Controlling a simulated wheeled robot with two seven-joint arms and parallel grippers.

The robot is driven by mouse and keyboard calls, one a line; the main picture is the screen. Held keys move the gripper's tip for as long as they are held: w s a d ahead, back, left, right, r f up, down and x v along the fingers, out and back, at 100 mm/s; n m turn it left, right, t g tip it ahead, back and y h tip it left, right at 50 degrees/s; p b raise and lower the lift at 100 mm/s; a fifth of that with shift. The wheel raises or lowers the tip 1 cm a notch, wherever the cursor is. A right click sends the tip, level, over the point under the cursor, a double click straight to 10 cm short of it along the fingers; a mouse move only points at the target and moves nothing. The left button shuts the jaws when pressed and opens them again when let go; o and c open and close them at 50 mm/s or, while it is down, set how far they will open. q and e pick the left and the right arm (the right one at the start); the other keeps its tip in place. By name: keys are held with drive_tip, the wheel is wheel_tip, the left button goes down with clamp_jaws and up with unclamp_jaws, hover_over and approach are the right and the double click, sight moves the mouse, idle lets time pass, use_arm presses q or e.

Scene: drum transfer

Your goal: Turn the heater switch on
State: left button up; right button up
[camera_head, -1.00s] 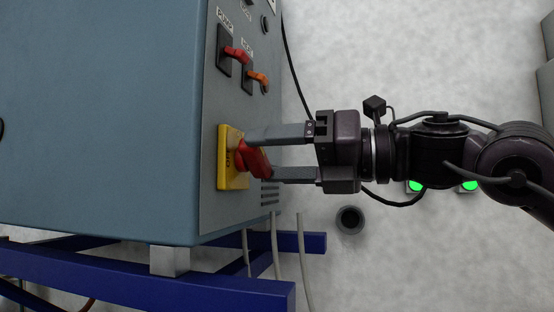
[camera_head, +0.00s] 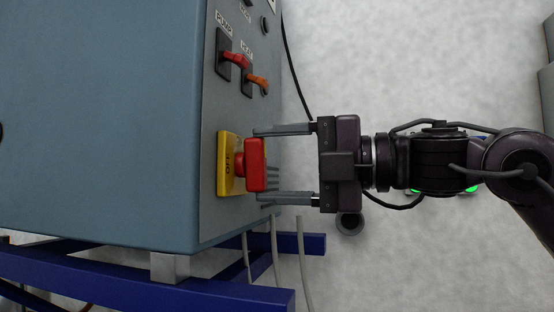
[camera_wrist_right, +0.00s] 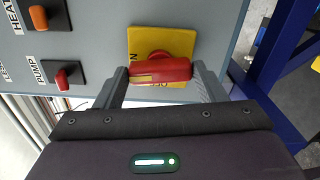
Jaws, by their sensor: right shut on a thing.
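The heater switch is a small orange lever (camera_head: 257,80) on a dark plate with a partly hidden label beginning "HEA". It also shows at the upper left of the right wrist view (camera_wrist_right: 39,18). My right gripper (camera_head: 260,164) is away from it, at the red rotary knob (camera_head: 256,166) on a yellow plate (camera_head: 226,182) marked OFF. Its fingers are shut on the knob, one at each end. The right wrist view shows the knob (camera_wrist_right: 160,71) lying crosswise between the two fingers. My left gripper is out of view.
A red lever (camera_head: 237,60) labelled PUMP sits beside the heater switch on the blue-grey cabinet (camera_head: 110,110). A blue frame (camera_head: 180,285) is under the cabinet. Cables (camera_head: 277,262) hang near the panel. The pale floor to the right is mostly clear.

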drive_tip(key=shift+r+m, duration=0.1)
drive_tip(key=shift+m, duration=0.8)
drive_tip(key=o, duration=1)
drive_tip(key=shift+w, duration=0.1)
drive_tip(key=b+v, duration=0.2)
drive_tip(key=v, duration=0.5)
drive_tip(key=shift+d, duration=0.35)
